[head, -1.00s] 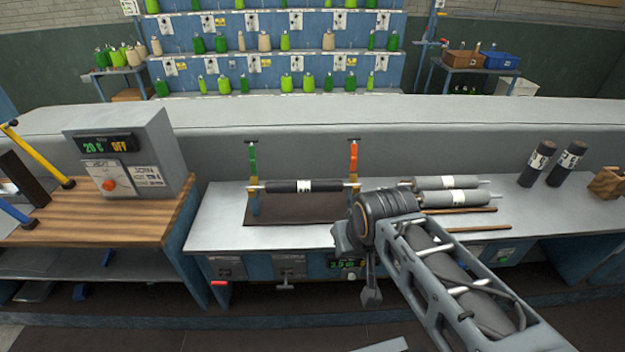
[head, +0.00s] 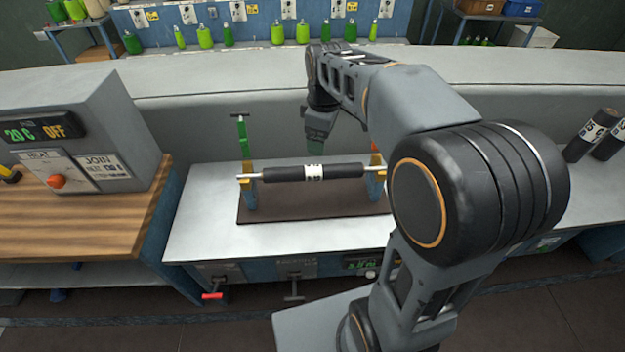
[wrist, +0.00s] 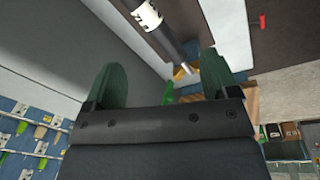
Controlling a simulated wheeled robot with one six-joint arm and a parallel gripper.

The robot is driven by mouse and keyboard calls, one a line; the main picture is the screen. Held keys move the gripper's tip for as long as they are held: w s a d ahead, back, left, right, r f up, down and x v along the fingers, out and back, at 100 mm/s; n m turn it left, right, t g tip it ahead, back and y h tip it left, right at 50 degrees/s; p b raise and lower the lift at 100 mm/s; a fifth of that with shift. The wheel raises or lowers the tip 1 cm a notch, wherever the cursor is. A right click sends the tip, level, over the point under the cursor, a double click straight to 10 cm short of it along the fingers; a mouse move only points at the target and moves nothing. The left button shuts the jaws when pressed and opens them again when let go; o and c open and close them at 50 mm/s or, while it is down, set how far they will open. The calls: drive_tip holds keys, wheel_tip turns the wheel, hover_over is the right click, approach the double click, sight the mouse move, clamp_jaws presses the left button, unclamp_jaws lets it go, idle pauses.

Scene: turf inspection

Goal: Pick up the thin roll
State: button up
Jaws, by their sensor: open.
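A slim black roll (head: 285,174) with a white label and bare metal ends lies level across two blue posts of a stand, above a dark mat (head: 300,208). My gripper (head: 316,148) hangs behind and above the roll's right half, apart from it, in the head view. In the wrist view my gripper (wrist: 160,68) is open, with its two green fingers spread and nothing between the tips. The black roll (wrist: 168,40) with its label lies beyond the fingers there.
A green upright lever (head: 242,138) stands at the stand's left end, and an orange one is mostly hidden on the right. Two dark rolls (head: 592,136) lean at far right. A control box (head: 85,135) stands on the wooden bench to the left.

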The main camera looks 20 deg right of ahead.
sight(313, 167)
drive_tip(key=w+f+n, duration=0.1)
drive_tip(key=w+f, duration=0.1)
drive_tip(key=f, duration=0.2)
drive_tip(key=w+f+n+g+b, duration=0.1)
drive_tip(key=w+f+n, duration=0.1)
drive_tip(key=f, duration=0.2)
drive_tip(key=w+f+n+b, duration=0.1)
drive_tip(key=w+f, duration=0.1)
drive_tip(key=f, duration=0.3)
drive_tip(key=shift+w+d+n, duration=0.1)
drive_tip(key=shift+w+n, duration=0.15)
drive_tip(key=shift+n, duration=0.15)
drive_tip(key=shift+w+f, duration=0.1)
drive_tip(key=shift+f, duration=3.2)
drive_tip(key=c, duration=1.3)
